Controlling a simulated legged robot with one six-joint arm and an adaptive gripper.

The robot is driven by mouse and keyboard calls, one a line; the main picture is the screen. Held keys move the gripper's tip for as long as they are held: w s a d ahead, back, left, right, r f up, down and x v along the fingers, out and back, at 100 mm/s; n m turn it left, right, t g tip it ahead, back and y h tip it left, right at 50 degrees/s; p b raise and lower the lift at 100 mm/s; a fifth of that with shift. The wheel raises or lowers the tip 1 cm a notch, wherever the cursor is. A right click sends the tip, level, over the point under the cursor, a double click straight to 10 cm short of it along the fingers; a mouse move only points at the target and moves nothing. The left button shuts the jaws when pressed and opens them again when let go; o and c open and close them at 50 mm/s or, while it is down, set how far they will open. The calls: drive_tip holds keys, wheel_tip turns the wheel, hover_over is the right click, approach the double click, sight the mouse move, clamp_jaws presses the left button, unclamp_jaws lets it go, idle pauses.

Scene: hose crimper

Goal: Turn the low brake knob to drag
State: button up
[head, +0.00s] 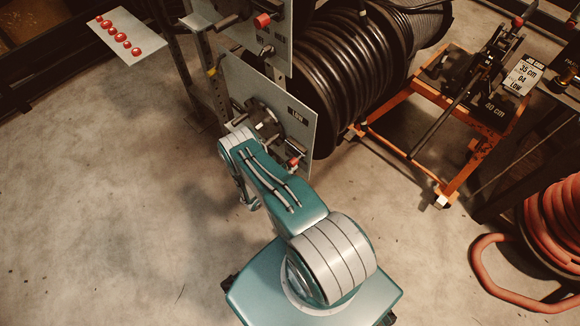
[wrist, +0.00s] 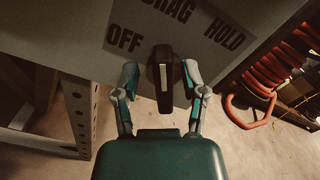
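The low brake panel (head: 228,85), a grey plate with a LOW label (head: 297,116), stands ahead of my arm in the head view. In the wrist view the black brake knob (wrist: 163,78) has a white line on its face and stands nearly upright in the picture. OFF (wrist: 125,38) is printed to its upper left, DRAG (wrist: 168,8) above and HOLD (wrist: 225,35) to its upper right. My gripper (wrist: 161,76) is open, with one finger on each side of the knob. A gap shows at the left finger; contact on the right is unclear.
An upper panel (head: 262,47) with a red-tipped handle is above. A black hose reel (head: 345,65) stands behind the panels. An orange-framed crimper (head: 415,170) and a red hose coil (head: 555,235) are to the right.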

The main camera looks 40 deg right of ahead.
drive_tip(key=s+a, duration=0.1)
drive_tip(key=a, duration=1.1)
idle(0.4)
